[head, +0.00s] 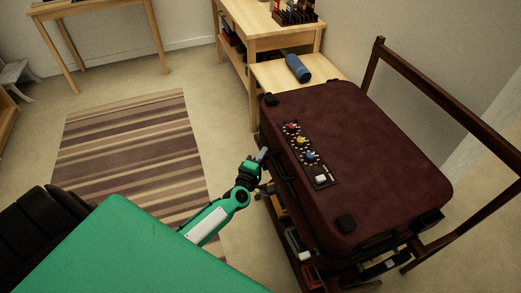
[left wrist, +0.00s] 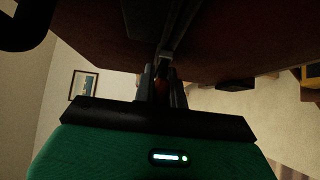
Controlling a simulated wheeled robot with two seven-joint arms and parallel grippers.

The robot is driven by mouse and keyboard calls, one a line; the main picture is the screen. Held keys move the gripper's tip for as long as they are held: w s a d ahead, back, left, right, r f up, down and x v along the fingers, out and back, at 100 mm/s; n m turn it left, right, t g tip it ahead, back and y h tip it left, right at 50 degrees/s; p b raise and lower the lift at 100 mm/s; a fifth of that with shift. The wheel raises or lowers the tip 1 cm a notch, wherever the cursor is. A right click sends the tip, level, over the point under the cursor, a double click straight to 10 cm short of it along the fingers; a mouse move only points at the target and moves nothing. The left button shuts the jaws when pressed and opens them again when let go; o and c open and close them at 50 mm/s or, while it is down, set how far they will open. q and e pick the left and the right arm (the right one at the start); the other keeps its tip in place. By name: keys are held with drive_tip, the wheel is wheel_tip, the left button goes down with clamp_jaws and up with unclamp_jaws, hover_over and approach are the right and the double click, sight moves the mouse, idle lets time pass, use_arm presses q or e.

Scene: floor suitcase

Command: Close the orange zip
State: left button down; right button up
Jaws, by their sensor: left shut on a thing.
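A dark maroon suitcase (head: 365,150) lies flat on a wooden rack at the right of the head view. My left gripper (head: 262,156) is at the suitcase's near left side, below its top face. In the left wrist view the left gripper (left wrist: 162,84) is shut on a small orange-red piece (left wrist: 161,87), which looks like the orange zip pull. A dark strip runs up the suitcase side (left wrist: 100,35) from the fingertips. The zip line is too dark to follow in the head view. My right gripper is not in view.
A panel (head: 321,178) with coloured knobs sits on the suitcase top. The wooden rack rail (head: 450,105) stands behind it. A blue bottle (head: 297,68) lies on a low wooden table (head: 270,72). A striped rug (head: 135,140) covers open floor to the left.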

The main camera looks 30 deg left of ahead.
use_arm(q)
drive_tip(key=shift+s+d+f, duration=0.15)
drive_tip(key=shift+d+f, duration=0.05)
drive_tip(key=shift+d, duration=0.05)
drive_tip(key=c, duration=1.7)
unclamp_jaws()
drive_tip(key=shift+o, duration=1.3)
drive_tip(key=shift+r, duration=0.1)
drive_tip(key=shift+s, duration=0.1)
drive_tip(key=s+d, duration=0.1)
drive_tip(key=s, duration=1.2)
drive_tip(key=shift+s, duration=0.3)
